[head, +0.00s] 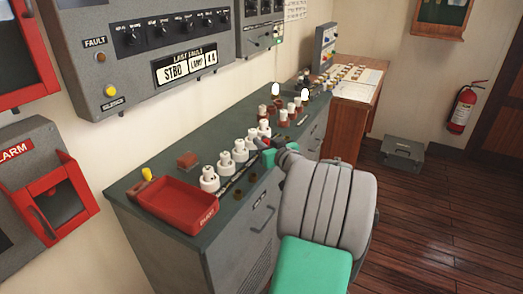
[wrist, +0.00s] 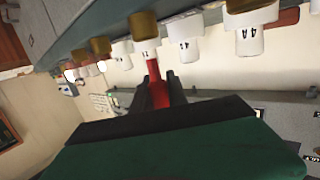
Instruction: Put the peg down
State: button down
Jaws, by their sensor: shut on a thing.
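My gripper (head: 268,154) is low over the console's top, beside the row of white pegs. In the wrist view its two dark fingers (wrist: 158,84) are shut on the peg (wrist: 155,72), whose red part shows between them. A white labelled piece (wrist: 147,49) shows right at the red end; I cannot tell whether it belongs to the held peg or stands behind it. In the head view my gripper and arm hide most of the held peg. Several white pegs (head: 225,162) stand upright in a row on the console. I cannot tell whether the held peg touches the console.
The console (head: 135,192) carries a red tray (head: 178,204) at its near end and brass-coloured sockets (head: 228,191) along the front. More red and white pegs (head: 284,115) stand farther back. A grey panel (head: 140,55) is on the wall.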

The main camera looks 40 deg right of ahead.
notch_tip(320, 180, down, 3)
jog(key=shift+r, duration=0.1)
jog(key=shift+f+b, duration=0.35)
jog(key=shift+b, duration=0.2)
jog(key=shift+f, duration=0.1)
jog(key=c, duration=1.3)
grip_release()
